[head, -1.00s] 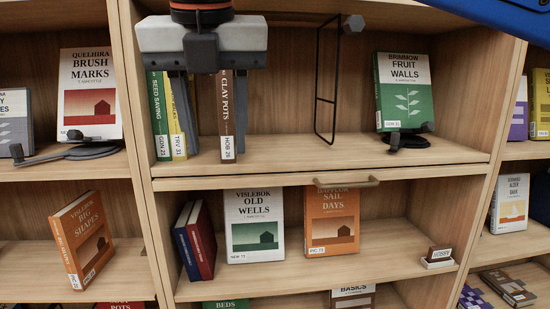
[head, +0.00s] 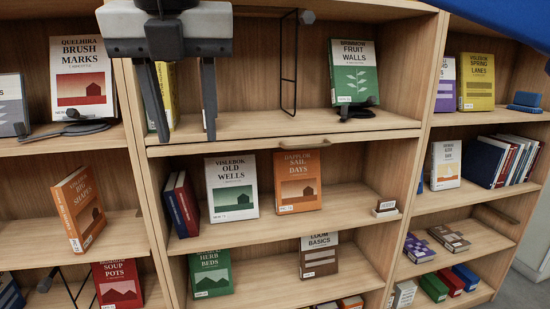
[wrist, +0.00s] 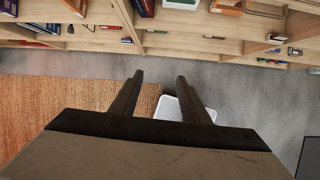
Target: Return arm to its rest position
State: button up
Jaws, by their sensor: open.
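My gripper (head: 184,130) hangs at the upper left of the head view, in front of the bookcase's top shelf. Its two dark fingers point down, stand apart and hold nothing. It hides part of the upright books on that shelf; a yellow spine (head: 169,95) shows between the fingers. In the wrist view the open fingers (wrist: 160,85) reach out over the floor, with shelves beyond them and nothing between them.
A green Fruit Walls book (head: 355,75) stands on the top shelf beside a black wire bookend (head: 289,65). Old Wells (head: 232,190) and Sail Days (head: 298,182) stand below. In the wrist view, an orange rug (wrist: 60,100) and a white bin (wrist: 172,108) are on the floor.

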jog(key=w+d+f+m, duration=0.4)
jog(key=d+f+m, duration=0.45)
jog(key=d, duration=0.35)
jog(key=w+d+f+m, duration=0.4)
jog(key=d+f+m, duration=0.4)
jog(key=d+m, duration=0.3)
jog(key=s+d+f+m, duration=0.4)
jog(key=d+f+m, duration=0.5)
jog(key=f, duration=0.2)
jog(key=s+d+f+m+h, duration=0.1)
jog(key=s+d+f+m, duration=0.4)
jog(key=d+f+m, duration=0.4)
notch_tip(320, 180, down, 2)
jog(key=shift+s+f+t, duration=0.2)
jog(key=shift+s+t, duration=0.1)
